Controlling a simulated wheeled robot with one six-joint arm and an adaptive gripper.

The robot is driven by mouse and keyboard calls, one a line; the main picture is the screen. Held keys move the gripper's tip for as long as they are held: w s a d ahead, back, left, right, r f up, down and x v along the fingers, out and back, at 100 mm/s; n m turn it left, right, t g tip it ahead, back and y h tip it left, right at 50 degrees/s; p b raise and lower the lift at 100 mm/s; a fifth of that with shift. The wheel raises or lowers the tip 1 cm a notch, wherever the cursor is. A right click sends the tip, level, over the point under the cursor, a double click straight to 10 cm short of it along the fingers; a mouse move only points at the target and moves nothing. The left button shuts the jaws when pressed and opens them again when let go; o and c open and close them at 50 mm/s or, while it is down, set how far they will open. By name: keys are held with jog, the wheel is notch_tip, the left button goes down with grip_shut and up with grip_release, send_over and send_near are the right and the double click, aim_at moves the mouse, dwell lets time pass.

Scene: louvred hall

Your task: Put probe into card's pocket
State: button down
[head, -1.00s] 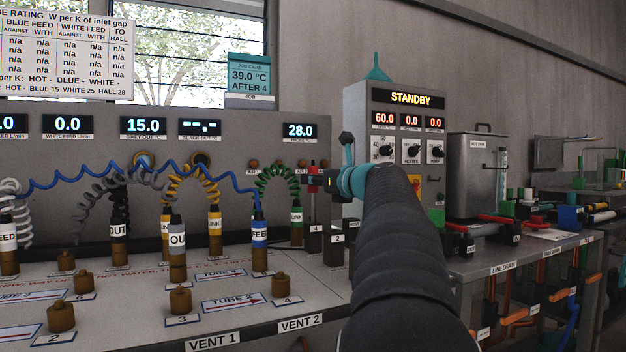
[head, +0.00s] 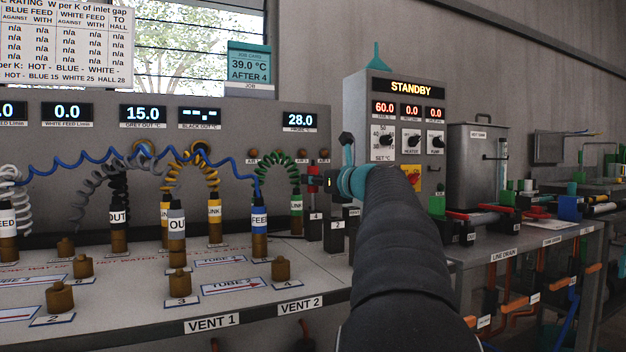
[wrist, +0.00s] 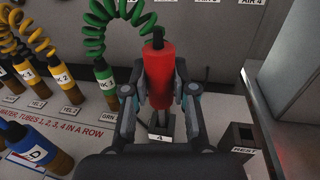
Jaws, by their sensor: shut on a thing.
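My gripper (wrist: 160,100) is shut on the red probe (wrist: 159,75), which has a black top; its jaws flank the red body. The probe looks roughly upright over the small block labelled 4 (wrist: 161,138). Whether its lower end is inside that pocket or just above it, I cannot tell. In the head view my gripper (head: 325,182) holds the probe (head: 313,181) above block 4 (head: 314,229), mostly end-on.
Block 2 (head: 337,240) stands beside block 4. Coiled green (wrist: 98,40) and yellow (wrist: 40,70) hoses with plugs stand close on the left. The grey STANDBY unit (head: 395,95) rises behind my arm.

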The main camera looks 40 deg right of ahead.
jog(key=shift+f+b, duration=0.6)
jog(key=shift+f, duration=0.35)
jog(key=c, duration=0.9)
grip_release()
jog(key=shift+o, duration=0.2)
jog(key=shift+s+r+p, duration=1.85)
jog(key=shift+s+r, duration=0.25)
jog(key=shift+r, duration=0.2)
jog(key=shift+s+a+r, duration=0.1)
jog(key=shift+s+r, duration=0.1)
jog(key=shift+s, duration=0.2)
jog(key=shift+s, duration=0.1)
